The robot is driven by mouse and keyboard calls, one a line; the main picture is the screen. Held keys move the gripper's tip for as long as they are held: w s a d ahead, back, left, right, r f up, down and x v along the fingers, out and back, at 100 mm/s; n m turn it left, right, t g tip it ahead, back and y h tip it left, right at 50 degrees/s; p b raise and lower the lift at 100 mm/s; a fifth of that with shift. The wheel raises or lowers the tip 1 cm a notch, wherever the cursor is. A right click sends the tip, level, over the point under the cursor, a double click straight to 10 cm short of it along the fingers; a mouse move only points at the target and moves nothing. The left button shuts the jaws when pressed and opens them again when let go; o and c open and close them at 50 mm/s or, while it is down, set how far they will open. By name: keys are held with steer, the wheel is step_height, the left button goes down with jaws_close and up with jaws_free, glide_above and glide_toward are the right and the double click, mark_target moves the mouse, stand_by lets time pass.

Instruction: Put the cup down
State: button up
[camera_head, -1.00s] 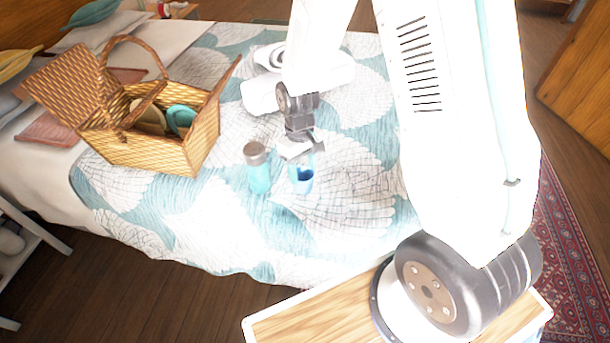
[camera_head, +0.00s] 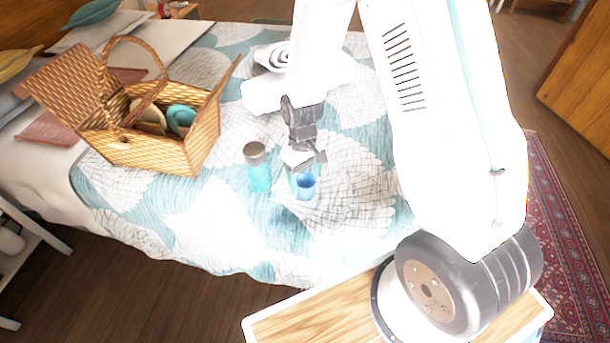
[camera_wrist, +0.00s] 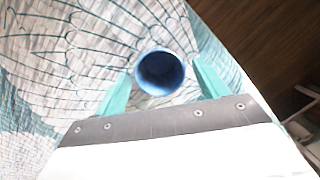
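The blue cup (camera_head: 306,187) is upright on the patterned bedspread (camera_head: 345,215), as far as I can tell. In the wrist view I look into the open mouth of the cup (camera_wrist: 160,74). My gripper (camera_head: 304,176) is just above and around the cup, pointing down. In the wrist view its teal fingers (camera_wrist: 160,66) are on both sides of the cup, with a narrow gap on each side, so it looks open. The cup's base is hidden in the wrist view.
A teal bottle with a grey-brown lid (camera_head: 258,168) stands close left of the cup. An open wicker basket (camera_head: 150,150) with dishes inside is farther left. A white rolled item (camera_head: 275,85) lies behind my gripper. The bedspread in front is clear.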

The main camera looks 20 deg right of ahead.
mark_target(303, 174)
step_height(303, 174, up, 12)
steer(key=w, duration=0.2)
steer(key=s+d+r+m+t, duration=0.1)
steer(key=s+r, duration=0.4)
steer(key=r, duration=0.3)
steer(key=s+d+r+m+t, duration=0.1)
steer(key=s+r, duration=0.4)
steer(key=r, duration=0.3)
steer(key=s+r+m, duration=0.1)
steer(key=s+r, duration=0.2)
steer(key=s, duration=0.4)
steer(key=s+d+r+t, duration=0.1)
steer(key=s+r, duration=0.2)
steer(key=s, duration=0.4)
steer(key=shift+s+r+m, duration=0.15)
steer(key=shift+s+m, duration=0.2)
steer(key=shift+m, duration=0.05)
